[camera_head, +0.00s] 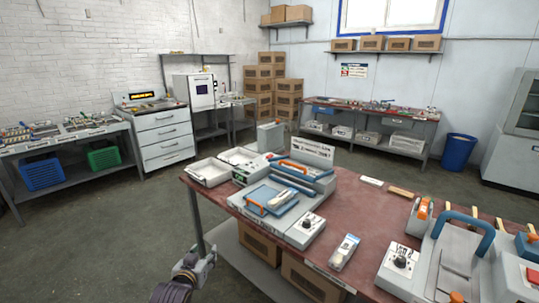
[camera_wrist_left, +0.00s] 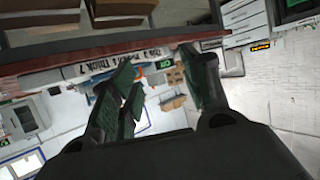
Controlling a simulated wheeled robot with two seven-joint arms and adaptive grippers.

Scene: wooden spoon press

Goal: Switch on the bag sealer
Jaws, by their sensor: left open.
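The bag sealer is not clearly marked in view. A grey machine with an orange-handled blue plate (camera_head: 270,198) stands on the red-topped table (camera_head: 345,215), and a long grey unit with an orange bar (camera_head: 300,167) is right behind it. A box with a black knob (camera_head: 306,229) sits at its front right. My left gripper (camera_head: 197,262) is low, left of the table's front edge, apart from all the machines. It is open and empty; its spread fingers also show in the left wrist view (camera_wrist_left: 160,85). My right gripper is not in view.
A press with a blue handle (camera_head: 470,235) and a second knob box (camera_head: 399,262) stand at the table's right. A small white switch-like unit (camera_head: 344,252) lies near the front edge. Cardboard boxes (camera_head: 258,243) sit under the table. Open floor lies left of it.

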